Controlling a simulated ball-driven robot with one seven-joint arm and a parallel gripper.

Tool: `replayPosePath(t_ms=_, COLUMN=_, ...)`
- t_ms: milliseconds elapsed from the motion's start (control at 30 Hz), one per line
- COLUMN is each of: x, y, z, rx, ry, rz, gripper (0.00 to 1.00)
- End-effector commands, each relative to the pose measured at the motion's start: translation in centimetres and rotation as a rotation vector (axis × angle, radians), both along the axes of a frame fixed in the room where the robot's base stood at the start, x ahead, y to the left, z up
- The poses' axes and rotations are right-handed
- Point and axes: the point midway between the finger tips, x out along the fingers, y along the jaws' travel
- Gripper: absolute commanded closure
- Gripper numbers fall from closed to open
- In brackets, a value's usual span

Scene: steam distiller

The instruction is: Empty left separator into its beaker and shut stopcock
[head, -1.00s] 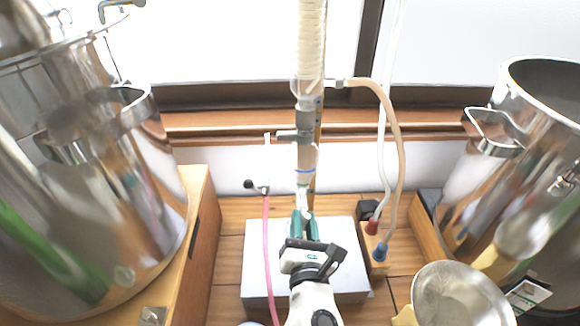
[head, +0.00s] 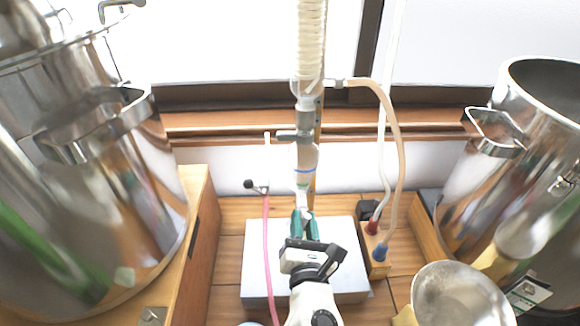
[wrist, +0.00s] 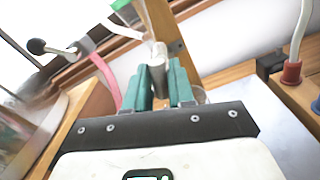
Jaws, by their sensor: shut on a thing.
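The glass separator (head: 306,163) hangs upright below the tall ribbed column, with a blue band on its lower part. My gripper (head: 303,213) is at its lower end, its green fingers shut on what looks like the stopcock handle. In the wrist view, the fingers (wrist: 159,80) close around a grey rounded piece, the stopcock (wrist: 157,74). Its exact turn is hard to tell. A curved glass rim, perhaps the beaker (wrist: 199,96), shows just behind the right finger. The rest of it is hidden by my gripper. No second separator is visible.
Large steel pots stand at left (head: 90,170) and right (head: 520,150). A pink hose (head: 267,250) runs left of my gripper, over a white-grey box (head: 345,260). A tan hose (head: 396,130) and a wooden block (head: 375,250) with red and blue fittings are at right.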

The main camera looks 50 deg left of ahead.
Motion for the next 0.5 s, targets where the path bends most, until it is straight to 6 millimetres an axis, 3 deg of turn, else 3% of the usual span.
replayPosePath(t_ms=33, x=0.50, y=-0.12, z=0.81, rx=0.010, ry=-0.007, rz=-0.007, gripper=0.91)
replayPosePath(t_ms=167, x=0.47, y=-0.11, z=0.74, rx=0.072, ry=0.062, rz=-0.006, gripper=0.91)
replayPosePath(t_ms=500, x=0.34, y=-0.04, z=0.35, rx=0.523, ry=0.593, rz=0.000, gripper=0.91)
